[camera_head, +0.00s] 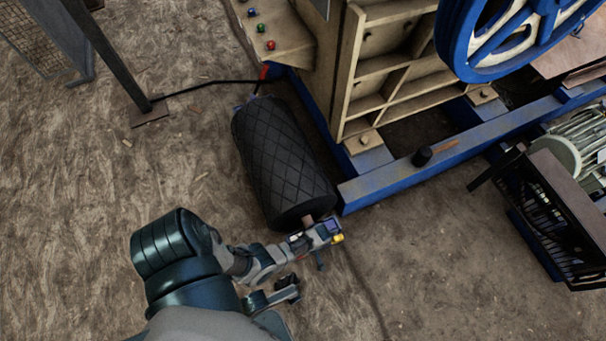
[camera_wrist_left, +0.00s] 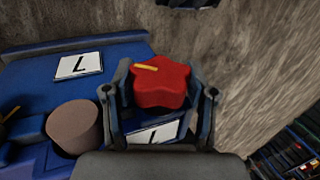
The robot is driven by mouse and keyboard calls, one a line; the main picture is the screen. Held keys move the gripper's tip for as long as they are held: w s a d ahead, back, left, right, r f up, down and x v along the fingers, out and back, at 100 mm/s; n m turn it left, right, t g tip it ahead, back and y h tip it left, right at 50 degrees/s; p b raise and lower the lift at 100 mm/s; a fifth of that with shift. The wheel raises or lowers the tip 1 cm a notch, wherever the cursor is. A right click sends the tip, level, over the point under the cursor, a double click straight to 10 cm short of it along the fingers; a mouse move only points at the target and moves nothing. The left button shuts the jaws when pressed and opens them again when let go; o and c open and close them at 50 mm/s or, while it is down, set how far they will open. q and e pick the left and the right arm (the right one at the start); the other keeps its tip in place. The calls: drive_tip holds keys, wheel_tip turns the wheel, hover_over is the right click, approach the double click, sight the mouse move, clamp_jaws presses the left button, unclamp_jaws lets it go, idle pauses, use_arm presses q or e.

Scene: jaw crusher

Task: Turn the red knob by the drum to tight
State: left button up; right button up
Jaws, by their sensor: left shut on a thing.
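The red knob (camera_wrist_left: 163,86) is star-shaped with a yellow mark on its top, at the left side, lying nearly level in the left wrist view. It sits by a blue panel (camera_wrist_left: 35,85) with white plates bearing black marks; one plate (camera_wrist_left: 78,66) is left of the knob, another (camera_wrist_left: 153,134) is partly hidden below it. My left gripper (camera_head: 312,240) is at the near end of the black drum (camera_head: 280,165). In the wrist view its fingers stand on both sides of the knob, shut on it. The knob is not clear in the head view. My right gripper is out of view.
A brown round post (camera_wrist_left: 75,126) stands left of the knob in the wrist view. The crusher's blue frame (camera_head: 400,178) runs right of the drum. A motor (camera_head: 570,150) is at the right. Bare ground lies left and in front.

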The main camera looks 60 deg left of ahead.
use_arm(q)
drive_tip(key=shift+w+d+g, duration=0.15)
drive_tip(key=shift+w+g, duration=0.05)
drive_tip(key=shift+g, duration=0.2)
drive_tip(key=o, duration=1.2)
drive_tip(key=shift+c, duration=0.2)
drive_tip(key=shift+r, duration=0.1)
drive_tip(key=v, duration=1.1)
drive_tip(key=shift+w+r, duration=0.2)
drive_tip(key=shift+r, duration=0.05)
